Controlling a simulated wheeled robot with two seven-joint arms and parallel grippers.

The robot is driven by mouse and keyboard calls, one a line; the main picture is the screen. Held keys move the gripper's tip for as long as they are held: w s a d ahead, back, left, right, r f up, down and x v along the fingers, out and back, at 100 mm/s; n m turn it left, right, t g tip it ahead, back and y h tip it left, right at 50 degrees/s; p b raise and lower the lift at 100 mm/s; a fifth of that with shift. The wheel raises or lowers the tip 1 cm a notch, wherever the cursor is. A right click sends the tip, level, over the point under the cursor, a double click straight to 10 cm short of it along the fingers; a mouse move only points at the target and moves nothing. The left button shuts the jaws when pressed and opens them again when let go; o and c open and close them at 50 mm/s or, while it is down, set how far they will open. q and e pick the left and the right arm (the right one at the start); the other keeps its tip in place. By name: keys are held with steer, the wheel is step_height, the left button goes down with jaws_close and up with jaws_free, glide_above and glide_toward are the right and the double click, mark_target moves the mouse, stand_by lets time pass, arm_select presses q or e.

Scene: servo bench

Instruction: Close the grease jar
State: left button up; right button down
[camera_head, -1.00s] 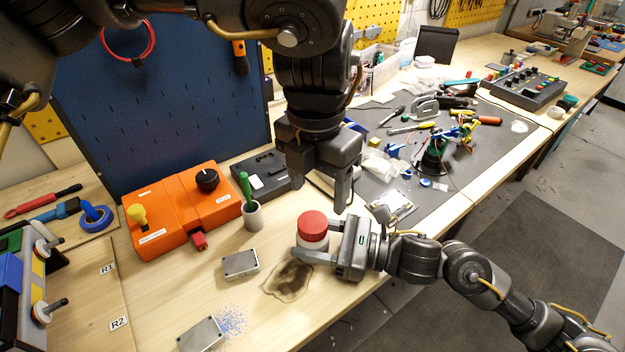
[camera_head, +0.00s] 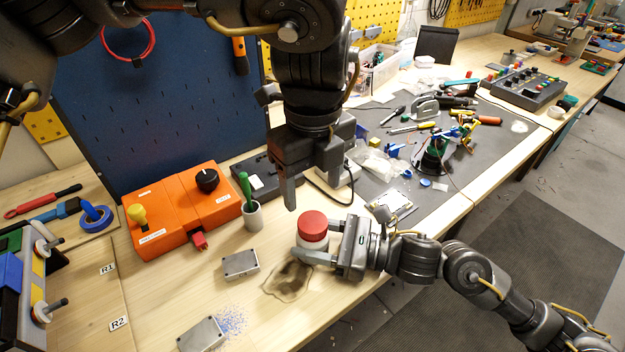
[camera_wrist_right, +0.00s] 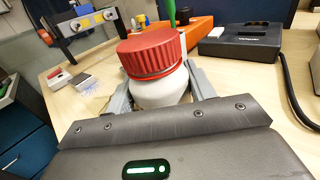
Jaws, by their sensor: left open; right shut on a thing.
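The grease jar (camera_head: 314,243) is a white jar with a red ribbed lid (camera_head: 312,225) sitting on top. It stands upright on the bench beside a dark stain. My right gripper (camera_head: 312,252) is shut around the white body from the right. In the right wrist view the white body (camera_wrist_right: 160,92) is between the two fingers, and the red lid (camera_wrist_right: 150,52) sits over it, looking slightly tilted. I cannot tell how tightly the lid is seated. My left gripper (camera_head: 318,194) is open and empty, pointing down above the jar, apart from the lid.
An orange box (camera_head: 180,213) with a black knob stands at left. A cup (camera_head: 252,216) with a green-handled tool is left of the jar. Two grey metal boxes (camera_head: 240,264) (camera_head: 202,335) lie nearer the front. Tools cover the grey mat (camera_head: 440,195) at right.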

mark_target(313, 221)
arm_select(q)
steer(key=shift+f, duration=4)
steer(key=shift+c, duration=0.3)
steer(key=c, duration=1)
steer(key=shift+o, duration=0.2)
steer(key=m, duration=0.6)
steer(key=shift+m, duration=0.4)
steer(key=m, duration=0.5)
steer(key=o, duration=1.1)
steer(key=shift+o, duration=0.2)
